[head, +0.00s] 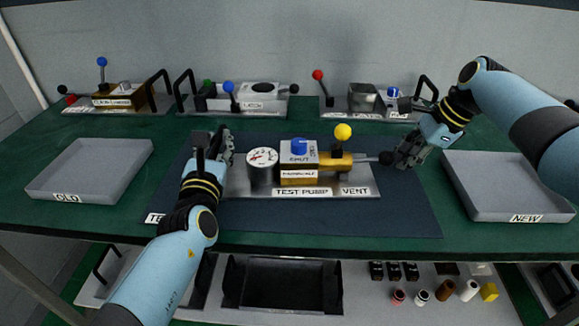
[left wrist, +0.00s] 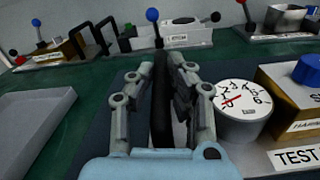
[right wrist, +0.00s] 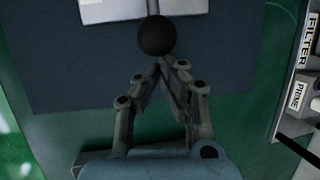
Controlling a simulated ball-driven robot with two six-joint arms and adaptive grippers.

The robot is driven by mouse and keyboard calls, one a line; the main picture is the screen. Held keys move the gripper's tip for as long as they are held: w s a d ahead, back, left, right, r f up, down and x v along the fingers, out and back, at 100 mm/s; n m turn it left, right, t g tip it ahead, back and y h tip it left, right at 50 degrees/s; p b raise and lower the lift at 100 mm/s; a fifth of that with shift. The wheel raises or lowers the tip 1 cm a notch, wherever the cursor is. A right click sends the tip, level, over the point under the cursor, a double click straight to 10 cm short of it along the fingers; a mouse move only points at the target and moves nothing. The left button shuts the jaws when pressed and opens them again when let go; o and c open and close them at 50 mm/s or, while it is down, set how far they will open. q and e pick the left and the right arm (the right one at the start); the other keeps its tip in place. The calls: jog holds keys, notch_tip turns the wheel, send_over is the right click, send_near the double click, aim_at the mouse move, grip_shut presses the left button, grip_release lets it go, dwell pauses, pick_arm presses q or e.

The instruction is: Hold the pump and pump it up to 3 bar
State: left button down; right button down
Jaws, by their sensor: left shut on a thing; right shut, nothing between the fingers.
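The test pump's base plate (head: 340,192) lies on the dark mat, with a brass body (head: 335,163), a blue knob (head: 299,146) marked SHUT and a yellow ball (head: 343,132). Its round gauge (head: 262,160) also shows in the left wrist view (left wrist: 243,105); I cannot read the red needle surely. My left gripper (head: 219,147) is shut on the black upright handle (left wrist: 162,100) at the plate's left end. My right gripper (head: 400,156) is shut and empty. Its tips (right wrist: 160,65) are just short of the black ball (right wrist: 157,36) on the pump rod's right end.
A grey tray marked OLD (head: 90,165) is at the left and one marked NEW (head: 508,187) at the right. Several lever units stand along the back, including a blue-ball one (head: 101,62) and a red-ball one (head: 318,75). A shelf with small parts lies below the table.

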aim_at(389, 154)
jog(key=shift+a, duration=1)
jog(key=shift+s+a, duration=0.15)
jog(key=shift+a, duration=0.5)
jog(key=shift+a, duration=0.75)
jog(key=shift+w+d, duration=0.2)
jog(key=shift+d, duration=2.85)
